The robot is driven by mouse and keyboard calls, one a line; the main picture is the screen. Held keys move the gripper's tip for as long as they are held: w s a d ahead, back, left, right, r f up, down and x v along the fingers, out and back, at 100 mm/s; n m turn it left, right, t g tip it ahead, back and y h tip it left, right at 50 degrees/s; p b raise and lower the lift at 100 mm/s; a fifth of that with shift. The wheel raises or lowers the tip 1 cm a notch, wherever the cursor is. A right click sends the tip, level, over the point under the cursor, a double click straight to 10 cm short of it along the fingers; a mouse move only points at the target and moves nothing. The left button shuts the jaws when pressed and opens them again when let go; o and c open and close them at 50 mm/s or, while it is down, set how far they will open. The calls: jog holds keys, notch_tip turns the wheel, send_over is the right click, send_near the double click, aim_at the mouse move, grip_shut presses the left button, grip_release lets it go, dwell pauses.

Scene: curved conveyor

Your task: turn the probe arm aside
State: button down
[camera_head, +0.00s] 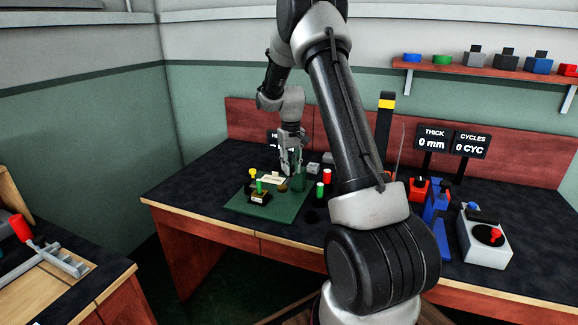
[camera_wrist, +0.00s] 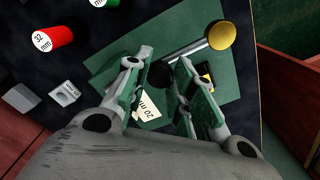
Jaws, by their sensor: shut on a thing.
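My gripper (camera_head: 290,171) is low over the green mat (camera_head: 237,203) on the dark bench. In the wrist view my gripper (camera_wrist: 164,62) has its two pads on either side of a dark round piece. The probe arm seems to be the grey rod with a yellow knob (camera_wrist: 221,36); the rod's near end reaches the fingertips. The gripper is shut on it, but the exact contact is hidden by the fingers. A pale card marked "20 mm" (camera_wrist: 149,115) lies below.
A red cylinder marked 32 mm (camera_wrist: 53,39) and a green one (camera_head: 320,190) stand right of the mat in the head view. A small block with a green knob (camera_head: 259,187) sits on the mat's left.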

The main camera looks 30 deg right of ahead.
aim_at(291, 168)
dwell(0.3)
jog(key=c, duration=1.2)
grip_release()
notch_tip(291, 168, up, 12)
jog(key=shift+d, duration=0.1)
